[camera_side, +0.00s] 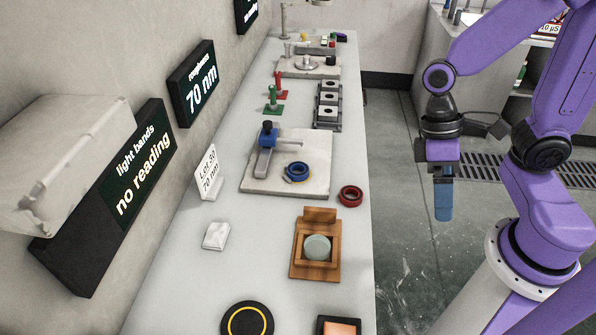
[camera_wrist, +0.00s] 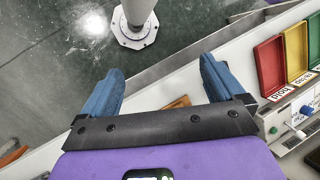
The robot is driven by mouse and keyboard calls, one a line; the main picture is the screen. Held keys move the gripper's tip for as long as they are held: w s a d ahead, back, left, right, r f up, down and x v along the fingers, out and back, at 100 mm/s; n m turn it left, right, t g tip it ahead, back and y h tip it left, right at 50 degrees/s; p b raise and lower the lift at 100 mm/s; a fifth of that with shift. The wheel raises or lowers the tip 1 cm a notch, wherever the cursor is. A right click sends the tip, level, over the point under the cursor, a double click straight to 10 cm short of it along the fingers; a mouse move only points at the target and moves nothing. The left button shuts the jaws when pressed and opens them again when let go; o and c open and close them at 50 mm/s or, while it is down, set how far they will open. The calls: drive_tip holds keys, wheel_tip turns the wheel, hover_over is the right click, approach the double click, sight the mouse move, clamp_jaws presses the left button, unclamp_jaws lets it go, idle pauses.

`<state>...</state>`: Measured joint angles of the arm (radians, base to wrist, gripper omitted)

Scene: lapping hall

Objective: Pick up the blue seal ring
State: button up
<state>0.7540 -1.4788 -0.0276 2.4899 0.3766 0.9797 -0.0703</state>
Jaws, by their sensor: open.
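The blue seal ring (camera_side: 297,171) lies on the pale stone plate (camera_side: 317,150) on the long bench in the side view. A yellowish edge shows at its lower side. A blue-topped grey fixture stands just left of it on the same plate. My gripper (camera_side: 443,208) hangs over the floor to the right of the bench, well apart from the ring, with its blue fingers pointing down. In the wrist view my gripper (camera_wrist: 160,78) has its two blue fingers wide apart with nothing between them. I cannot make out the ring in the wrist view.
A red ring (camera_side: 350,195) lies right of the plate, near the bench edge. A wooden box (camera_side: 302,264) with a round grey-green piece stands nearer. A white label card (camera_side: 208,172) stands at left. Red, yellow and green trays (camera_wrist: 268,67) show in the wrist view.

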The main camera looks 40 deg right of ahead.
drive_tip(key=w+a+f+m+t+y, duration=0.1)
drive_tip(key=w+a+f+m+y, duration=0.1)
drive_tip(key=w+m+y, duration=0.6)
drive_tip(key=w+a+f+m+y, duration=0.1)
drive_tip(key=w+f+m+y, duration=0.15)
drive_tip(key=w+m, duration=0.45)
drive_tip(key=m+t+h, duration=0.2)
drive_tip(key=m+t, duration=1.1)
drive_tip(key=m, duration=0.5)
approach(303, 168)
drive_tip(key=a, duration=0.2)
drive_tip(key=w+a, duration=0.1)
drive_tip(key=shift+w+a+f, duration=0.1)
drive_tip(key=shift+a+f, duration=0.15)
drive_tip(key=shift+a, duration=0.15)
drive_tip(key=shift+x, duration=2.9)
drive_tip(key=shift+w+d, duration=0.1)
drive_tip(key=shift+w, duration=0.05)
